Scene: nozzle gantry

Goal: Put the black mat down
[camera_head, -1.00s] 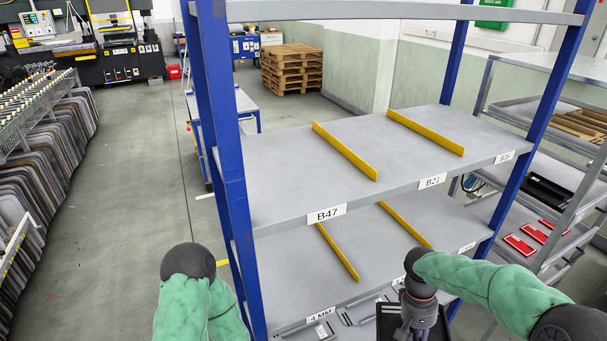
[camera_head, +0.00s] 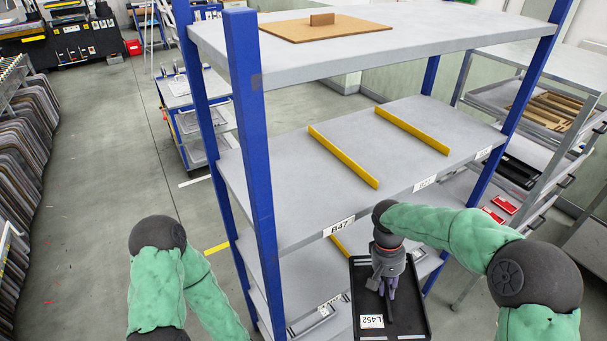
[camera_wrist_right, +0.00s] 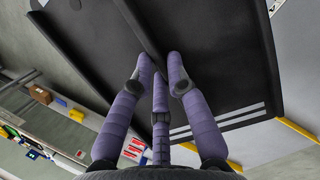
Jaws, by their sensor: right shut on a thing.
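The black mat (camera_head: 412,308) is a flat, dark panel with a raised rim and a white label reading L452. My right gripper (camera_head: 389,292) is above it, shut on a raised ridge in its middle. In the right wrist view, the purple fingers (camera_wrist_right: 160,66) close on that ridge, and the mat (camera_wrist_right: 225,45) fills much of the upper picture. The mat is held in front of the blue-posted shelf rack, near its lower boards. My left arm comes in at the lower left, but its gripper is not visible.
The rack's middle board (camera_head: 300,190), labelled B47, is bare between yellow dividers (camera_head: 343,157). A brown board with a small block (camera_head: 325,27) lies on the top shelf. A blue post (camera_head: 252,130) stands between my arms. A grey rack (camera_head: 545,95) stands at right.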

